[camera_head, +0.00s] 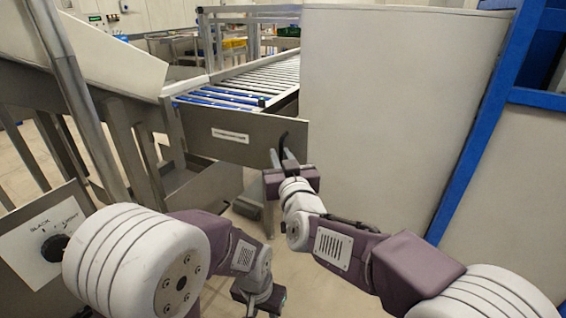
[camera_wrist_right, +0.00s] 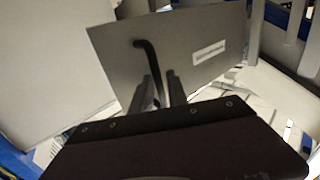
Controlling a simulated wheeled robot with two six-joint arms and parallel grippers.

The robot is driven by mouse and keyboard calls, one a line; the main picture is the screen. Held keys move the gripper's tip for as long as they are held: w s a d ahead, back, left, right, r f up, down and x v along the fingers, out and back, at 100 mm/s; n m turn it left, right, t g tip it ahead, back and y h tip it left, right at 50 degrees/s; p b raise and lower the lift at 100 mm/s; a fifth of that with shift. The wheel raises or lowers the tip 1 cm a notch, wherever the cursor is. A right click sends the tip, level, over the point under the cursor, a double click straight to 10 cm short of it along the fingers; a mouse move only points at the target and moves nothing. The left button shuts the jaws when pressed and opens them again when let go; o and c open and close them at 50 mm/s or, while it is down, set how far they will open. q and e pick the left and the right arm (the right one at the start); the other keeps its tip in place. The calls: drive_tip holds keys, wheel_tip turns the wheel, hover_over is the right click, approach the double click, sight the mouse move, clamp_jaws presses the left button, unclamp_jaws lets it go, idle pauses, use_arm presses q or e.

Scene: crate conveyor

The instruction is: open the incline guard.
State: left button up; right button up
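The incline guard looks to be the grey metal panel (camera_head: 205,130) with a white label, standing across the near end of the conveyor; it also shows in the right wrist view (camera_wrist_right: 205,35). A bent black handle (camera_head: 283,143) is at its right end, and shows in the right wrist view (camera_wrist_right: 148,55). My right gripper (camera_head: 278,157) is at the handle. In the right wrist view its two fingers (camera_wrist_right: 160,78) stand apart with the handle's lower part between them; contact is not clear. My left gripper (camera_head: 262,296) hangs low, away from the guard, its fingers unclear.
The roller conveyor (camera_head: 250,82) runs back behind the guard. A large pale panel (camera_head: 385,110) stands just right of the handle, with a blue frame post (camera_head: 485,125) beyond. A plate with a black knob (camera_head: 55,247) is at the lower left. Floor shows below the guard.

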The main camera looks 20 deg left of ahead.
drive_tip(key=v, duration=0.8)
drive_tip(key=shift+s, duration=0.25)
drive_tip(key=w+d+f+m+t+h, duration=0.1)
drive_tip(key=w+d+m+h, duration=0.15)
drive_tip(key=w+d, duration=0.4)
drive_tip(key=w+d+f+m+t+h, duration=0.1)
drive_tip(key=w+d+h, duration=0.2)
drive_tip(key=d, duration=0.7)
drive_tip(key=d+f+m+g+h, duration=0.1)
drive_tip(key=d+f+g+h, duration=0.2)
drive_tip(key=d+f, duration=0.7)
drive_tip(key=s+d+f+m+g, duration=0.1)
drive_tip(key=s+d+f+g, duration=0.4)
drive_tip(key=s+d+f, duration=0.3)
drive_tip(key=s+f+g+h, duration=0.1)
drive_tip(key=s+f+g, duration=0.75)
drive_tip(key=s, duration=0.75)
wheel_tip(320, 180, up, 17)
drive_tip(key=m+p, duration=0.1)
drive_tip(key=p, duration=1.7)
drive_tip(key=shift+s+d+t+p, duration=0.3)
drive_tip(key=shift+t+p, duration=0.05)
drive_tip(key=shift+p, duration=0.05)
